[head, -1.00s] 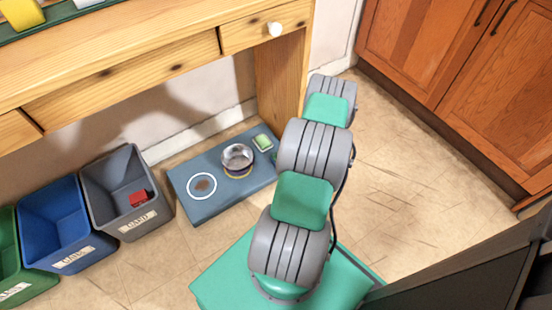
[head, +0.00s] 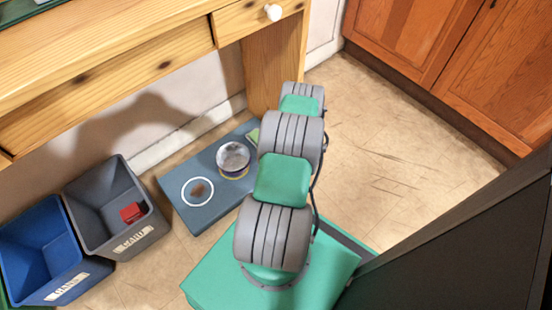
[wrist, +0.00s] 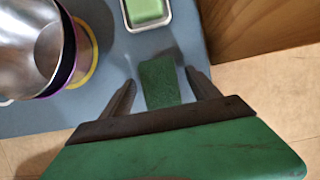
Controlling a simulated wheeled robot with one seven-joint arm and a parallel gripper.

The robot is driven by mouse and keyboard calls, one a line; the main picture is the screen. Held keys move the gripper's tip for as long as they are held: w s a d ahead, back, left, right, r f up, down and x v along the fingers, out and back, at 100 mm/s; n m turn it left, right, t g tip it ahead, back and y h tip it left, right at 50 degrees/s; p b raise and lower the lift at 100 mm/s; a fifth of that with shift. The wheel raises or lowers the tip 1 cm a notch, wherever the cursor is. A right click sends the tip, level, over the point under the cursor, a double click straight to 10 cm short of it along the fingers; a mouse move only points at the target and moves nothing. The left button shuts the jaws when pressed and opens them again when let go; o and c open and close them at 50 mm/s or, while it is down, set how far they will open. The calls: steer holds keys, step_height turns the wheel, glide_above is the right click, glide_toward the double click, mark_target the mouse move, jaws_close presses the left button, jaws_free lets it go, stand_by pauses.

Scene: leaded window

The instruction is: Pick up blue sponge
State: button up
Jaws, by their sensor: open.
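I see no clearly blue sponge. A dark green flat block (wrist: 160,92), perhaps a sponge, lies on the blue-grey mat (wrist: 110,98) in the wrist view. My gripper (wrist: 161,77) is open, with one finger on each side of this block. I cannot tell whether the fingers touch it. A light green block (wrist: 146,10) sits in a small white dish (wrist: 146,29) just beyond the fingertips. In the head view, my arm hides the gripper and the dark green block. The dish is mostly hidden there.
A metal bowl (head: 233,157) stands on the mat, left of my gripper. A grey bin (head: 86,226) holds a red object (head: 132,212), beside a blue bin (head: 34,236). A wooden desk (head: 262,85) stands over the mat's far side.

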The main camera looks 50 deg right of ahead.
steer(key=shift+w, duration=0.1)
steer(key=shift+c, duration=0.3)
steer(key=c, duration=1.3)
